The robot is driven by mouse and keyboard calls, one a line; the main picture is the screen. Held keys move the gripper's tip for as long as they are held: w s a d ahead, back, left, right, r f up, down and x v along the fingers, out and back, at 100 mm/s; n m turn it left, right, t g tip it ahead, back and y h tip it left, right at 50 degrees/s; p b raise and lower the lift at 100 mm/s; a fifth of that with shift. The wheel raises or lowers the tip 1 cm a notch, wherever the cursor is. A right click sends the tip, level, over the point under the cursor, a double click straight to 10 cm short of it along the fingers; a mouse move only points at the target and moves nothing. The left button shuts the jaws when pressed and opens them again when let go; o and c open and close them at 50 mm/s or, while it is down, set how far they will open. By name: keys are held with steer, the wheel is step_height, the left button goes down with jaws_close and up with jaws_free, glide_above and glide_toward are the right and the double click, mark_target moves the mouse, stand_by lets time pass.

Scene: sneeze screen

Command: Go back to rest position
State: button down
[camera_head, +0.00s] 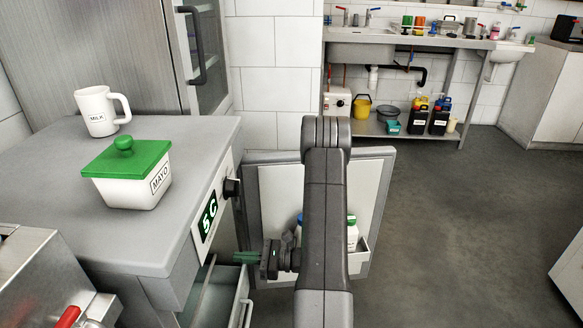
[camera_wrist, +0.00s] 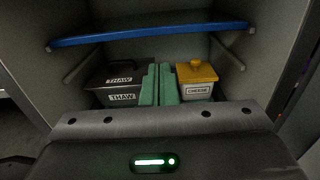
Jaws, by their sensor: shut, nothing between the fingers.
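My gripper (camera_head: 247,257) is at the end of my dark grey arm, low in front of the open under-counter fridge. Its green fingers point left, toward the fridge opening. In the wrist view the green fingers (camera_wrist: 159,86) are together with nothing between them. They point into the fridge, between a dark box labelled THAW (camera_wrist: 123,85) and a white CHEESE container (camera_wrist: 196,88) with a yellow lid. The fingers partly cover the space between these two; I cannot tell how far in they reach.
The fridge door (camera_head: 372,180) stands open behind my arm, with bottles in its rack. A drawer (camera_head: 226,300) is pulled out below. A blue-edged shelf (camera_wrist: 150,35) spans the fridge. Floor at right is clear.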

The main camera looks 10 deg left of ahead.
steer(key=s+a+b, duration=0.1)
steer(key=a+b, duration=0.1)
steer(key=a, duration=1)
steer(key=shift+s+a, duration=0.2)
steer(key=shift+a, duration=0.15)
